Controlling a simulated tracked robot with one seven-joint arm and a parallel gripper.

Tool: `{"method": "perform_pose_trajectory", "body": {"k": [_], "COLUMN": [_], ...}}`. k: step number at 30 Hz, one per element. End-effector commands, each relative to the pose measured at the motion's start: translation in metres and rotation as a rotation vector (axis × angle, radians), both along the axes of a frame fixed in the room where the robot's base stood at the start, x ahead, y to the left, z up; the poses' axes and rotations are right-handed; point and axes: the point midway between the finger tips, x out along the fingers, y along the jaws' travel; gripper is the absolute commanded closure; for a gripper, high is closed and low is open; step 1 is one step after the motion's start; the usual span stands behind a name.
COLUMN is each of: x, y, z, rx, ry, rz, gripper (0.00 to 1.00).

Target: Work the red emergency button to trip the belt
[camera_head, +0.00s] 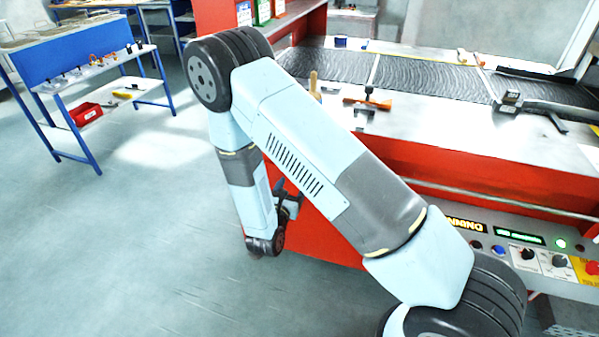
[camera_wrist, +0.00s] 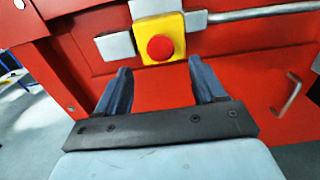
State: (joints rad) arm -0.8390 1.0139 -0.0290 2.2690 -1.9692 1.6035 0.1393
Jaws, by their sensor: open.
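A round red button (camera_wrist: 160,48) on a yellow box (camera_wrist: 174,25) shows in the wrist view, mounted on a red panel. My gripper (camera_wrist: 159,68) is open and empty. Its two dark fingers point toward the panel, one to each side and just below the button in the picture, and no contact is visible. In the head view my gripper (camera_head: 289,197) is low by the red front of the machine, and that boxed button is not visible there. Another red button (camera_head: 591,268) on a yellow plate sits at the right end of the control panel.
Grey plates flank the yellow box, and a metal rail (camera_wrist: 262,12) runs to its right. A handle (camera_wrist: 288,94) juts from the red panel. The mesh belt (camera_head: 425,76) lies on top of the machine. A blue workbench (camera_head: 90,75) stands left, with open floor between.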

Motion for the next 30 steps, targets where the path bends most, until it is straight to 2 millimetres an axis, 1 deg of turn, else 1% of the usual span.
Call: {"method": "perform_pose_trajectory", "body": {"k": [1,6,13,19,27,28,30], "x": [0.009,0.037,0.065,0.076,0.077,0.077,0.077], "y": [-0.003,-0.014,-0.024,-0.027,-0.028,-0.028,-0.027], "z": [0.0,0.0,0.0,0.0,0.0,0.0,0.0], "rx": [0.002,0.001,0.002,0.0,0.0,0.0,0.0], "ry": [-0.001,-0.001,-0.002,0.001,0.001,0.001,0.001], "rz": [-0.002,-0.002,-0.002,0.0,0.0,0.0,0.0], "gripper": [0.31,0.31,0.31,0.31,0.31,0.31,0.38]}}
